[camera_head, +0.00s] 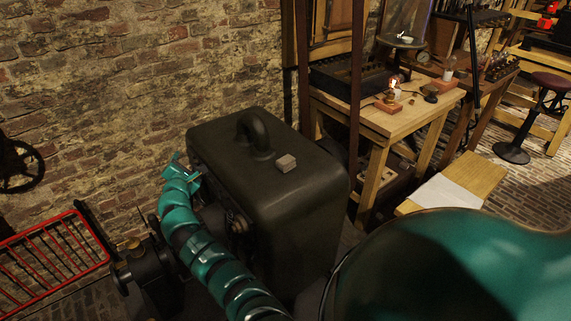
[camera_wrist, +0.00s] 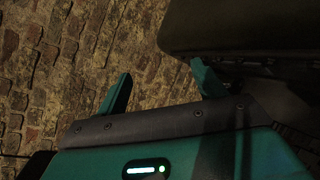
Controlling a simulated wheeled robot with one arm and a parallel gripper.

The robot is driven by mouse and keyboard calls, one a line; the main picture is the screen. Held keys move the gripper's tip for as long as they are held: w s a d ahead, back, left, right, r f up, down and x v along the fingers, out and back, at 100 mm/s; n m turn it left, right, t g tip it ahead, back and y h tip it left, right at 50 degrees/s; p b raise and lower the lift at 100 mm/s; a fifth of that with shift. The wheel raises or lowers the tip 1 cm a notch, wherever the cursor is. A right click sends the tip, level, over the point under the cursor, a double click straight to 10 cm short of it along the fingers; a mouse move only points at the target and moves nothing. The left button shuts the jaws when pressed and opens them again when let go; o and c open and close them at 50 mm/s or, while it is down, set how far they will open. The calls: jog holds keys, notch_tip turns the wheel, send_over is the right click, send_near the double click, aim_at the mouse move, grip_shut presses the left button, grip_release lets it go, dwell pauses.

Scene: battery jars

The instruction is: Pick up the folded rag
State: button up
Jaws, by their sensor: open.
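The cabinet's round handle (camera_head: 254,133) rises behind the rag. A brick wall (camera_head: 90,100) stands close on the left. A red rack (camera_head: 55,262) is at the lower left. A wooden workbench (camera_head: 405,122) with several items stands at the right. A stool (camera_head: 553,82) is farther right.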

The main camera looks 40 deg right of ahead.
jog(key=s+d+r+m+g+h, duration=0.2)
jog(key=s+d+r+g+h, duration=0.2)
jog(key=s+d+g, duration=0.4)
jog(key=g, duration=0.5)
send_near(284, 161)
jog(key=shift+g, duration=0.4)
jog(key=x, duration=0.4)
jog(key=shift+s+d+f, duration=0.1)
jog(key=shift+f, duration=0.1)
jog(key=shift+w+x, duration=0.2)
jog(key=shift+x, duration=1.35)
jog(key=shift+w+x, duration=0.2)
jog(key=shift+x, duration=1.3)
jog(key=shift+r, duration=0.1)
jog(key=shift+c, duration=0.2)
jog(key=c, duration=1)
